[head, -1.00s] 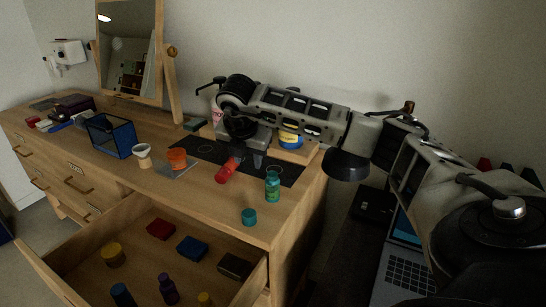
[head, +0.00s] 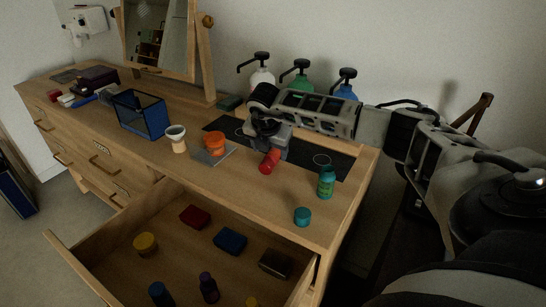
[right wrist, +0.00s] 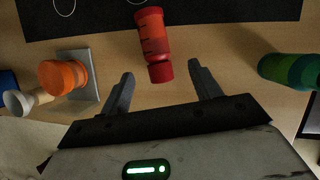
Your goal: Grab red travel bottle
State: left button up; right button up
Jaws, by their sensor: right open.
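The fingers hold nothing. My left gripper is not in view.
A green bottle (head: 326,183) and a teal lid (head: 302,217) stand right of the red bottle. An orange jar (head: 214,145) and a pale cup (head: 176,139) stand left. Pump bottles (head: 302,84) are behind my arm. An open drawer (head: 112,222) juts out in front.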

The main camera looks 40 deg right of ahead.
aim_at(269, 159)
jog(key=shift+w+d+f, duration=0.1)
jog(key=shift+f, duration=0.45)
jog(key=b+x, duration=0.3)
jog(key=x, duration=0.1)
jog(key=shift+w+f, duration=0.1)
jog(key=shift+w, duration=0.05)
jog(key=shift+w+f, duration=0.1)
jog(key=shift+f, duration=0.1)
jog(key=shift+r, duration=0.1)
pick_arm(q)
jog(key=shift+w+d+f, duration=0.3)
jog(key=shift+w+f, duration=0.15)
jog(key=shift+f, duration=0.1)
pick_arm(e)
jog(key=c, duration=1.1)
